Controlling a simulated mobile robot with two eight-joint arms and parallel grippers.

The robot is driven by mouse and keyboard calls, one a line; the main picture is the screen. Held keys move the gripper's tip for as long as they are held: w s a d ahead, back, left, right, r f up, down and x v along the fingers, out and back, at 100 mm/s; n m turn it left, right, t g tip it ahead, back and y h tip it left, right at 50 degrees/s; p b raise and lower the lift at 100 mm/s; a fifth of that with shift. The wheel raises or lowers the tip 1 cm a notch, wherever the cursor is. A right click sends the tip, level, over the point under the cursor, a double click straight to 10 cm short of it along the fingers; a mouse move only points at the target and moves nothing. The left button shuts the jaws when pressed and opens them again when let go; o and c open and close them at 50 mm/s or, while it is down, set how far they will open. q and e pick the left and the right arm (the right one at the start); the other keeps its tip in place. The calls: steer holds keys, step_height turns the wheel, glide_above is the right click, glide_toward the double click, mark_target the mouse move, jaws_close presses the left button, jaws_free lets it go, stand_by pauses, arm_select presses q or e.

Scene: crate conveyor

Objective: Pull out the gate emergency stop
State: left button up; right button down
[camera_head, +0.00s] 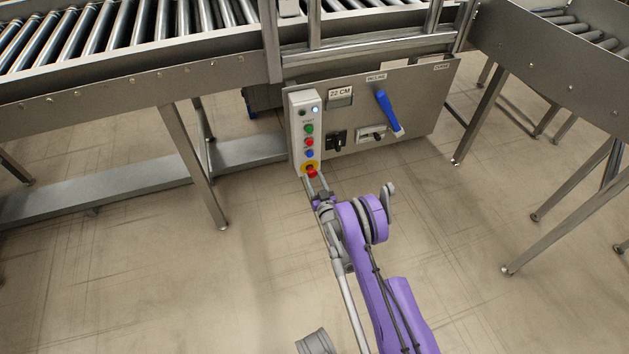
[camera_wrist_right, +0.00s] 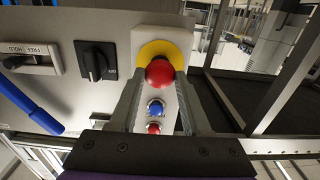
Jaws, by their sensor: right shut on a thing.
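The gate emergency stop (camera_head: 312,172) is a red mushroom button on a yellow disc, at the bottom of a pale button box (camera_head: 295,131) on the conveyor's control panel. In the right wrist view the red button (camera_wrist_right: 159,73) and its yellow disc show between the fingers. My right gripper (camera_head: 315,182) reaches it from below, its fingers on either side of the red button, shut on it. In the right wrist view the gripper (camera_wrist_right: 157,85) partly frames the smaller blue and red buttons beyond. My left gripper is not in view.
The grey control panel (camera_head: 420,100) carries a blue lever (camera_head: 388,112), a black rotary switch (camera_head: 337,140), a slider and a "22 CM" display (camera_head: 340,97). Roller conveyors (camera_head: 130,30) run above on metal legs. The floor in front is clear.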

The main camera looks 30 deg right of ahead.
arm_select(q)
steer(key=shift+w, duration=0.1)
arm_select(e)
steer(key=shift+c, duration=1.7)
jaws_free()
steer(key=shift+w, duration=0.1)
